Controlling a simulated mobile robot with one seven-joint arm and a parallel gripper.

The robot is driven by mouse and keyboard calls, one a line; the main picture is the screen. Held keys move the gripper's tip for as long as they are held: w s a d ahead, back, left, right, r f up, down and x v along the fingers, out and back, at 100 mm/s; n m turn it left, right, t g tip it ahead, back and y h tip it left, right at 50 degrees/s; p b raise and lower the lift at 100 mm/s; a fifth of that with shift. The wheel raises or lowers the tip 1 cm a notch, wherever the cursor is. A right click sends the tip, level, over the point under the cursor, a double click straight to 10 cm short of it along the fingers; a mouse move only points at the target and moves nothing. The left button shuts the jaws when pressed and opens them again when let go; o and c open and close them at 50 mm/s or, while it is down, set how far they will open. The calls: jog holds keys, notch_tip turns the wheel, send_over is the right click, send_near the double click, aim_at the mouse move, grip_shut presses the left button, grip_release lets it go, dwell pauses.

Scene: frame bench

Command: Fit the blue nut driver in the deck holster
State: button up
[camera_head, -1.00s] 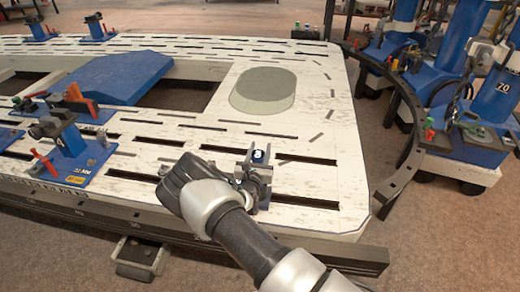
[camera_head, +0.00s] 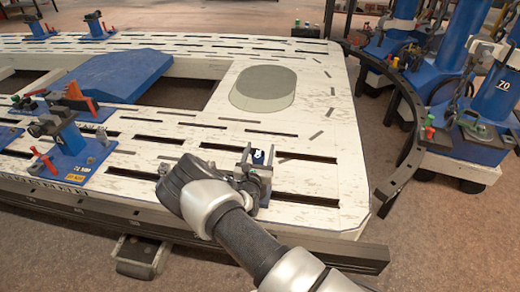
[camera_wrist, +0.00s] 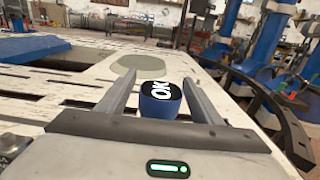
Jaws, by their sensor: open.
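The blue nut driver shows as a short blue body with a black top marked "OK" in the wrist view (camera_wrist: 160,100). Its small dark top with a white mark also shows in the head view (camera_head: 258,156), over the slotted white deck. My gripper (camera_head: 258,160) is open, with one finger on each side of it. In the wrist view, gaps show between the driver and both fingers (camera_wrist: 160,88). The driver's lower part is hidden by my gripper. I cannot make out the deck holster, so I cannot tell whether the driver sits in it.
The white slotted deck (camera_head: 315,150) has an oval pad (camera_head: 263,88) beyond my gripper. A blue clamp stand (camera_head: 75,150) is at left and a blue ramp (camera_head: 105,75) behind it. A dark curved rail (camera_head: 408,160) and blue columns stand at right.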

jog(key=s+a+p, duration=0.3)
jog(key=s+p, duration=0.1)
jog(key=s, duration=1.2)
jog(key=shift+s, duration=0.35)
jog(key=shift+a+r, duration=0.1)
jog(key=shift+r, duration=0.05)
jog(key=s+d+r+m+g+h, duration=0.2)
jog(key=d+r+m+g+h, duration=0.75)
jog(key=d+r+m, duration=0.65)
jog(key=s+d+r+m+g+y, duration=0.25)
jog(key=s+r+m+g, duration=0.2)
jog(key=s, duration=0.25)
jog(key=s+d+r+m+g+y, duration=0.2)
jog(key=s+d+r+m+g, duration=0.15)
jog(key=s+r+m, duration=0.2)
jog(key=s+a+r+m+t+y, duration=0.55)
jog(key=s+r+m+y, duration=0.25)
jog(key=s+r, duration=0.35)
notch_tip(320, 180, up, 24)
jog(key=p, duration=2.3)
jog(key=shift+a+f+p, duration=0.15)
jog(key=shift+a+p, duration=0.15)
